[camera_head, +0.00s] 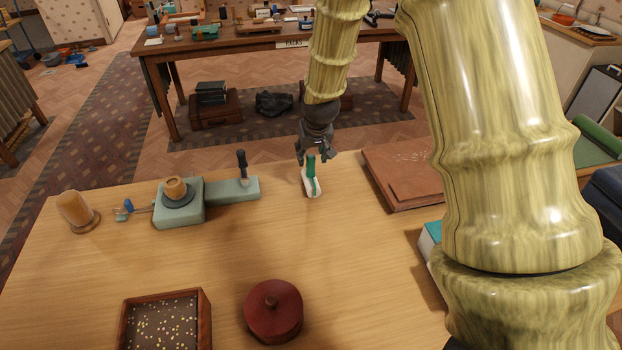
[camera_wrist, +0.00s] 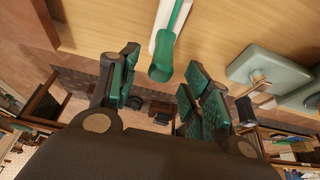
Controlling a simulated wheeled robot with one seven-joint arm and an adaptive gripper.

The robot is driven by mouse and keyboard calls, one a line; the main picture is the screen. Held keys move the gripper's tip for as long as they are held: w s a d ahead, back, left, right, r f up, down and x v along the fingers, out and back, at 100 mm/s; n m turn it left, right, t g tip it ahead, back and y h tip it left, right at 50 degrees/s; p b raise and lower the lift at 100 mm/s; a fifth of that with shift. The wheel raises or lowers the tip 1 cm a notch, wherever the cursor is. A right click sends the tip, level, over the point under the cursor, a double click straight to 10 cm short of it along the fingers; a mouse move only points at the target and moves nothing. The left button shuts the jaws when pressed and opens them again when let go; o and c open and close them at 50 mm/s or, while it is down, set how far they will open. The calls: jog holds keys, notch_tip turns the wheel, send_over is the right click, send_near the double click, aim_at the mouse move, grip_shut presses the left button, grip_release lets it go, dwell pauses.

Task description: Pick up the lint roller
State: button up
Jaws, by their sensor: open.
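The lint roller (camera_head: 309,183) has a green handle and a white part. It lies on the wooden table near the far edge, with its handle end toward my gripper. In the wrist view its green handle (camera_wrist: 167,48) points down between my fingers, with the white part behind and beside it at the top. My gripper (camera_head: 316,156) is open and empty, with its fingers on either side of the handle end. I cannot tell how high the fingers are above the table.
A brown flat case (camera_head: 405,178) lies close on the right. A grey-green device (camera_head: 180,209) with a dark upright handle stands on the left. A red round lidded box (camera_head: 273,310) and a wooden tray (camera_head: 206,318) are nearer. The table between them is clear.

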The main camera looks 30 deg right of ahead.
aim_at(311, 157)
jog(key=shift+p+x, duration=0.4)
jog(key=shift+x, duration=1.45)
jog(key=shift+s+a, duration=0.1)
jog(key=shift+s, duration=0.05)
grip_shut()
